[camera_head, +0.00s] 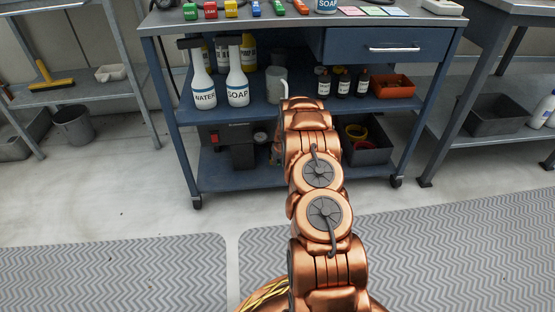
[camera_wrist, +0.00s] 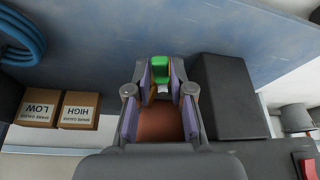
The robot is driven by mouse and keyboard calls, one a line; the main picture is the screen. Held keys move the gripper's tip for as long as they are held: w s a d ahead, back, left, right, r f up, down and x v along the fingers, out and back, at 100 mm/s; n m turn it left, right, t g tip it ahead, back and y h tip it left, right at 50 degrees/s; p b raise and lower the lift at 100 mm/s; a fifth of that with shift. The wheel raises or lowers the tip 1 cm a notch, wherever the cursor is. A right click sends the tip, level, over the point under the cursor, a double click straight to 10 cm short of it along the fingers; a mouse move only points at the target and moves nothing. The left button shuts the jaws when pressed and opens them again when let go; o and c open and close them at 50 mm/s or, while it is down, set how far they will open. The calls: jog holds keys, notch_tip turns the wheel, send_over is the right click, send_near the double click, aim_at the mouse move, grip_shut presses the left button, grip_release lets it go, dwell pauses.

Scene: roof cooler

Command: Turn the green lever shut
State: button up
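The green lever (camera_wrist: 161,69) shows in the wrist view, just beyond and between the tips of my gripper (camera_wrist: 160,84). The two fingers stand apart, one on each side, with space between them. I cannot tell whether a finger touches the lever. A reddish-brown surface (camera_wrist: 160,122) and a small white patch show between the fingers. In the head view my copper arm reaches into the blue cart (camera_head: 240,187) at its lower shelf, and it hides the lever and most of my gripper.
In the wrist view a dark box (camera_wrist: 228,97) stands close right of the fingers. Cartons marked LOW (camera_wrist: 40,107) and HIGH (camera_wrist: 79,110) appear upside down at left. In the head view a dark crate (camera_head: 368,156) sits right of my arm, and bottles (camera_head: 238,88) stand on the shelf above.

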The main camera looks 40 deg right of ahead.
jog(key=o, duration=0.3)
jog(key=shift+w, duration=0.1)
jog(key=shift+o, duration=0.3)
jog(key=shift+r, duration=0.1)
jog(key=shift+w, duration=0.1)
jog(key=v, duration=1.2)
